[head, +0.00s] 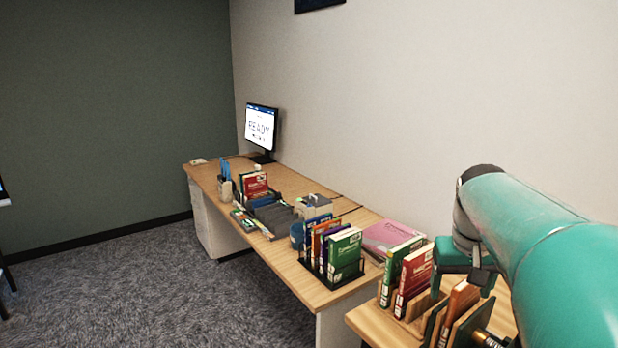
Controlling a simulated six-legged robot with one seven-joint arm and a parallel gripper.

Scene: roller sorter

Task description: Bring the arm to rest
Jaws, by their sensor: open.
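My teal arm (540,240) reaches in from the right edge of the head view. My gripper (463,280) is at its end, pointing down over the near wooden desk at the lower right. Its teal fingers are apart, so it is open. It is close above the orange-brown book (462,298) and to the right of the red book (414,273). I see nothing held, and I cannot tell whether a finger touches a book. Part of the gripper is hidden behind my arm.
Green and red books stand in a wooden rack (410,325) on the near desk. A longer desk (345,292) beyond holds more upright books (343,255), a pink folder (388,236) and a monitor (261,127). The carpet (150,290) at left is clear.

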